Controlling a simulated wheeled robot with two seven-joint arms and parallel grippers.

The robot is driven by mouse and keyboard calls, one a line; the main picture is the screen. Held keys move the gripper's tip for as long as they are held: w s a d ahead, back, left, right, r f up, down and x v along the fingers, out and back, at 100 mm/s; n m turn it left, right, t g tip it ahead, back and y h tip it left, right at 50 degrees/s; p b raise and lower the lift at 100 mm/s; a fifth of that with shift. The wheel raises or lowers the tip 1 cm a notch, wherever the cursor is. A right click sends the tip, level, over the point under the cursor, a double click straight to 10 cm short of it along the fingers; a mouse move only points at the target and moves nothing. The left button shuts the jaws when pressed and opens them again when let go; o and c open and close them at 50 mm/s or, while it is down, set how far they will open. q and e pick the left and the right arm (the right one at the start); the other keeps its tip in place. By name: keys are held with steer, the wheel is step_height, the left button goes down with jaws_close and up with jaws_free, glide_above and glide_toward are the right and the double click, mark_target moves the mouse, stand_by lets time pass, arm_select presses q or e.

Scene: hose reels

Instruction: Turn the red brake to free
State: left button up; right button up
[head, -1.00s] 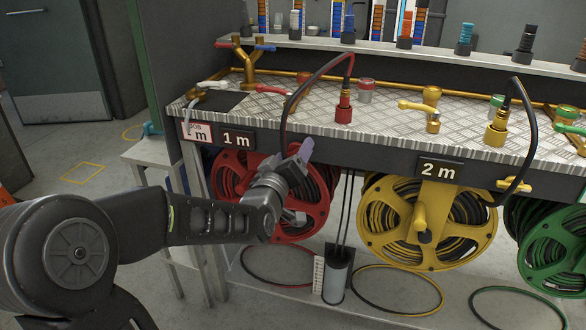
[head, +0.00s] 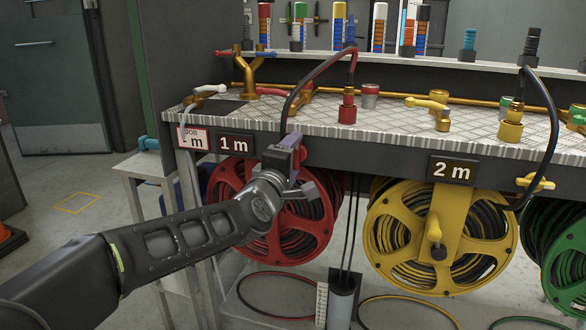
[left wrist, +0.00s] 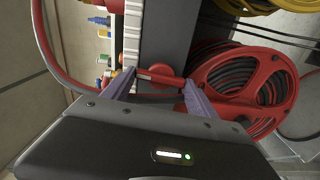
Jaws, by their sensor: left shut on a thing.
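The red brake (left wrist: 158,78) is a red bar on a round red hub on the dark bench front, above the red reel (head: 228,190). My left gripper (left wrist: 160,92) has its two purple fingers at the two ends of the bar and is shut on it. The bar runs from finger to finger, roughly at right angles to the bench edge in the left wrist view. In the head view the left gripper (head: 296,160) covers the brake. The red reel also shows in the left wrist view (left wrist: 282,82). My right gripper is not in view.
The bench top (head: 400,122) carries red and yellow fittings above the gripper. A red-black hose (head: 289,112) hangs over the edge close to my left gripper. The yellow reel (head: 385,225) stands to the right, with a yellow brake handle (head: 536,183) beside it. A small white stand (head: 140,165) is at left.

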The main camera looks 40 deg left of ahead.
arm_select(q)
steer(key=shift+n, duration=0.5)
steer(key=shift+b, duration=0.3)
steer(key=o, duration=1.4)
steer(key=shift+c, duration=0.2)
steer(key=shift+s, duration=0.1)
steer(key=p+v, duration=0.2)
steer(key=v, duration=0.5)
steer(key=shift+s+d, duration=0.15)
steer(key=shift+s, duration=0.15)
